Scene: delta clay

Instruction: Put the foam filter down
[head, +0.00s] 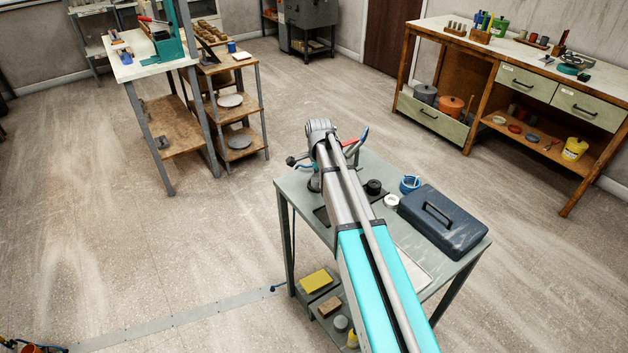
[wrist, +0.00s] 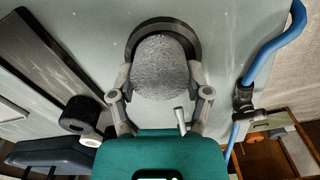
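The foam filter (wrist: 160,68) is a grey, rough-textured rounded piece in the upper middle of the wrist view. My gripper (wrist: 160,78) has one finger against each side of it and appears shut on it. A dark ring (wrist: 150,24) shows around the filter's far side, at the grey metal table top (wrist: 225,35). I cannot tell whether the filter touches the ring or the table. In the head view my arm reaches over the grey table (head: 296,187) and hides the filter.
A black roll (head: 373,187), a white roll (head: 391,201), a blue roll (head: 409,184) and a dark toolbox (head: 445,222) stand on the table. A blue tube (wrist: 272,42) runs by the table edge. A shelf unit (head: 240,110) and workbench (head: 500,75) stand beyond open floor.

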